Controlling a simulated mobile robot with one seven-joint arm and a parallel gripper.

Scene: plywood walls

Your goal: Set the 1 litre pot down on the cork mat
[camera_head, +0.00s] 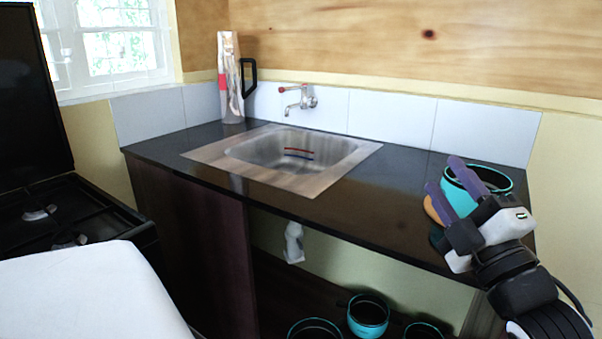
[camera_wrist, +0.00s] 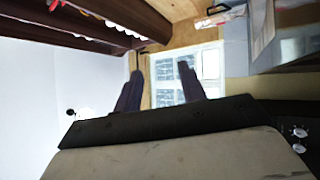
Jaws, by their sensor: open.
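A turquoise pot (camera_head: 459,194) with a dark inside stands upright at the right end of the dark counter, partly hidden by my gripper. A small orange-brown patch (camera_head: 431,209) shows low at the pot's left; it may be the cork mat, but most of it is hidden. I cannot tell whether the pot rests on it. My gripper (camera_head: 442,174) is in front of the pot with its purple fingers apart. In the wrist view the fingers (camera_wrist: 160,68) are also spread, with no pot visible between them.
A steel sink (camera_head: 285,155) lies left on the counter (camera_head: 385,190), below a wall tap (camera_head: 300,98). A tall jug-like container (camera_head: 231,85) stands at the back left. Several turquoise-rimmed pots (camera_head: 368,315) are below the counter. A black stove (camera_head: 75,220) is at left.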

